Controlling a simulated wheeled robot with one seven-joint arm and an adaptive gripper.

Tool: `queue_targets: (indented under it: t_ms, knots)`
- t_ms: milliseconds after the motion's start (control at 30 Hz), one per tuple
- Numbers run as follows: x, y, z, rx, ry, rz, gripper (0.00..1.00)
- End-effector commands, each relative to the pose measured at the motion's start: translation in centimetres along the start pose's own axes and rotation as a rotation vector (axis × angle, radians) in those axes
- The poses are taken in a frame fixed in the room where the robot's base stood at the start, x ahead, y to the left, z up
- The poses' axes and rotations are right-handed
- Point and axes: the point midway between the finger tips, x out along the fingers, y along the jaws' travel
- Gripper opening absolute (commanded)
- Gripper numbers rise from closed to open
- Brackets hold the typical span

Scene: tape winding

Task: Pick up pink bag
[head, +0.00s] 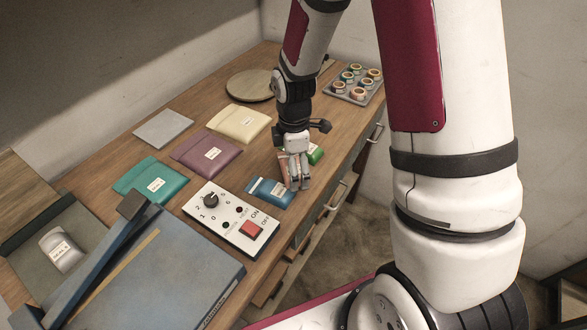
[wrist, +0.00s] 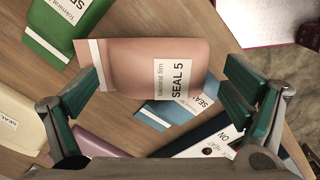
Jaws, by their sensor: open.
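The pink bag (wrist: 140,60), labelled SEAL 5, lies in the middle of the wrist view, with its pale strip toward the left finger. My gripper (wrist: 168,88) is open, with one green-padded finger at each side of the bag. The left finger overlaps the bag's strip edge in the picture; I cannot tell whether it touches. The right finger shows a gap to the bag. In the head view my gripper (head: 293,180) points down over the front edge of the table, and it mostly hides the pink bag there.
A blue bag (head: 265,191) and a green bag (head: 316,154) lie close by. The switch box (head: 215,214) and blue sealer (head: 165,270) stand front left. Purple (head: 190,152), teal (head: 140,184) and cream (head: 245,118) bags lie behind.

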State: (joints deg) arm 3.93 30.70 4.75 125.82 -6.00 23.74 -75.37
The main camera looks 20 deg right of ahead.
Motion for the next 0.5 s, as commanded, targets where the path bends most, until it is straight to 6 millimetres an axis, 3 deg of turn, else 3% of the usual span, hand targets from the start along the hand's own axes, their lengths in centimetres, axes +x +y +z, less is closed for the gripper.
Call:
queue_targets:
  t_ms: [233,467,500]
  knots:
    - [0.17,0.02,0.01,0.000,0.000,0.001,0.94]
    - [0.15,0.02,0.00,0.000,0.000,0.001,0.44]
    - [0.15,0.02,0.00,0.000,0.000,0.001,0.42]
